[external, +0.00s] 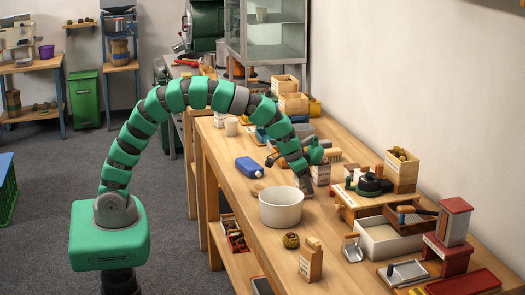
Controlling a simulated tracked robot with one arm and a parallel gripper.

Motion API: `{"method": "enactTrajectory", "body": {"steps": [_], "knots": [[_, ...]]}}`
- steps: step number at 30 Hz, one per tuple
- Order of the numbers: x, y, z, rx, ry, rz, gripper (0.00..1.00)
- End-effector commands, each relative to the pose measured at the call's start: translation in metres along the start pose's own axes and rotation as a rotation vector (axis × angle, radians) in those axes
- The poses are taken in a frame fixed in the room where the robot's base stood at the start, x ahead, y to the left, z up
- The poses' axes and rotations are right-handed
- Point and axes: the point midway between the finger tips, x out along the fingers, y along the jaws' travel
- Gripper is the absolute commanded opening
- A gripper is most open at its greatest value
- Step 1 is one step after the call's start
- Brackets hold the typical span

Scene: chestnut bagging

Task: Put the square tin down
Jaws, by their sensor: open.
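My arm arches over from the left, and my gripper (305,181) points down at the workbench, just behind and right of the white round pot (281,208). The gripper is open. Its fingertips are small and grey at this distance, and I cannot make out a gap between them. I cannot single out the square tin for certain; it may be hidden by my gripper or blend with the grey at its tip. A small labelled box (322,173) stands close to the right of the gripper; I cannot tell whether they touch.
A blue bottle (249,167) lies left of the gripper. A paper bag (311,261) and a brown ball (291,240) are at the front. Bare wood (240,195) shows left of the pot.

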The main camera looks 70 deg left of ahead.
Motion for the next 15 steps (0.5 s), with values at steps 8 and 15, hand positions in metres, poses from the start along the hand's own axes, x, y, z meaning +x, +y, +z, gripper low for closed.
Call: {"method": "enactTrajectory", "body": {"steps": [8,15], "knots": [[-0.045,0.001,-0.002,0.001,0.006,0.001,0.69],[-0.092,0.000,-0.001,0.000,0.004,0.001,0.69]]}}
